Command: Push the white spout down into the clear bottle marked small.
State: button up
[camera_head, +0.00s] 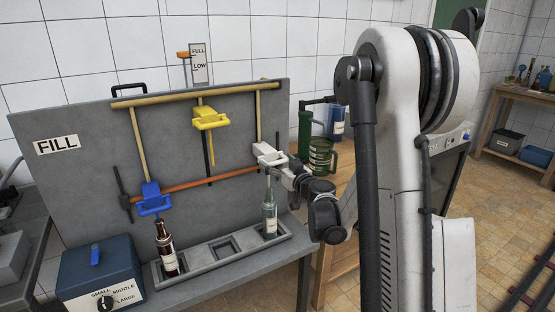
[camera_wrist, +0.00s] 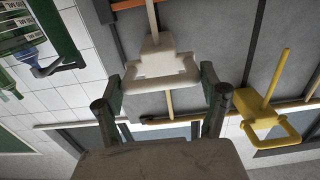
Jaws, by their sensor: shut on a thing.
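The white spout (camera_head: 268,154) hangs at the right end of the grey fill panel, above the clear bottle (camera_head: 270,218). The bottle stands upright in the right slot of the grey rack (camera_head: 230,254). The label on it is too small to read. My gripper (camera_head: 284,172) is shut on the white spout's looped handle. In the wrist view the white spout (camera_wrist: 160,66) sits between the two fingers of my gripper (camera_wrist: 164,82). I cannot tell whether the spout's lower tube is inside the bottle neck.
A blue spout (camera_head: 152,199) hangs low above a brown bottle (camera_head: 167,252) in the left slot. A yellow spout (camera_head: 210,118) hangs higher in the middle, over an empty slot. A blue dial box (camera_head: 98,270) stands at front left. Green vessels (camera_head: 321,156) stand right, behind my gripper.

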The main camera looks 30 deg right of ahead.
jog(key=shift+s+f+b, duration=0.1)
jog(key=shift+f+b, duration=1.45)
jog(key=shift+f, duration=1.15)
jog(key=o, duration=1.7)
jog(key=shift+f, duration=0.1)
jog(key=s, duration=1.2)
jog(key=shift+w+d, duration=0.1)
